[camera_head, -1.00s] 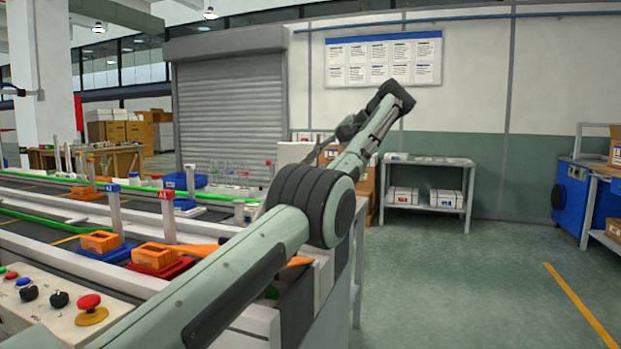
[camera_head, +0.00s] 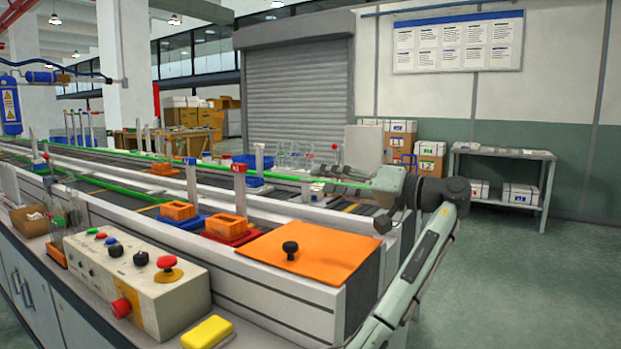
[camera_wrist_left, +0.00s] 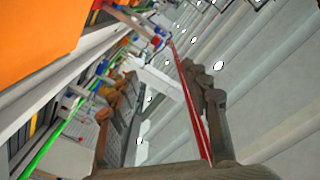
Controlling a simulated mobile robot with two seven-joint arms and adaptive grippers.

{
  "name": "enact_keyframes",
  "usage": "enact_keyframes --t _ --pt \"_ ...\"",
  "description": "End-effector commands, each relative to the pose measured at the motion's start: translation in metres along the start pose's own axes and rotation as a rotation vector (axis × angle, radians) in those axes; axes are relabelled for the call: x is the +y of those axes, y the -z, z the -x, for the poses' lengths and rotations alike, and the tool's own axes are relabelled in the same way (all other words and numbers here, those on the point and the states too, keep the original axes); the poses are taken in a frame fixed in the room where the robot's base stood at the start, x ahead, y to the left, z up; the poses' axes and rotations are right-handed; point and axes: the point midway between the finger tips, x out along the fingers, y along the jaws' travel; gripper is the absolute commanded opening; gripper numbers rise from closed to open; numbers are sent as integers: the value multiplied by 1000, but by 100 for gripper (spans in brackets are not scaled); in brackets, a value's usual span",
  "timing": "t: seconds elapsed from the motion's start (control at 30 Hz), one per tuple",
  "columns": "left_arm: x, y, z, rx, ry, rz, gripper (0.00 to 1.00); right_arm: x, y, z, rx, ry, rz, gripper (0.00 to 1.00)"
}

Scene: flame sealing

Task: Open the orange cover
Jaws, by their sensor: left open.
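The orange cover (camera_head: 318,262) lies flat and closed on the near end of the conveyor line in the head view. A small black knob (camera_head: 290,247) stands up from it near its left side. Orange also fills the upper left corner of the left wrist view, and I take it for the cover (camera_wrist_left: 38,38). My left gripper (camera_head: 328,178) is open and empty, beyond the cover in the picture and pointing left. It is apart from the knob. Part of the gripper hides some of the belt behind it. My right gripper is not in view.
A control box (camera_head: 140,275) with knobs and a red button stands left of the cover. A yellow block (camera_head: 207,333) lies in front. Orange trays in a red holder (camera_head: 232,236) and a blue holder sit just behind the cover, beside upright posts. The right floor is clear.

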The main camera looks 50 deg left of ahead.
Motion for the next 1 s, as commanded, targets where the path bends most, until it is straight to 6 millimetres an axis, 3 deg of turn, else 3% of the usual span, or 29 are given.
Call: enact_keyframes --t 0.1,0.3,0.67,1.0 --pt "-1 1 -21 -1 2 -2 47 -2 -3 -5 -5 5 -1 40" --pt "0 0 -43 -1 -1 -3 47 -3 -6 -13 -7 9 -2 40" --pt "1 0 -49 -1 -2 -3 46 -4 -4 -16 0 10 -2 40" --pt "1 0 -48 -1 -2 -3 4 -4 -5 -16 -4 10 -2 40"
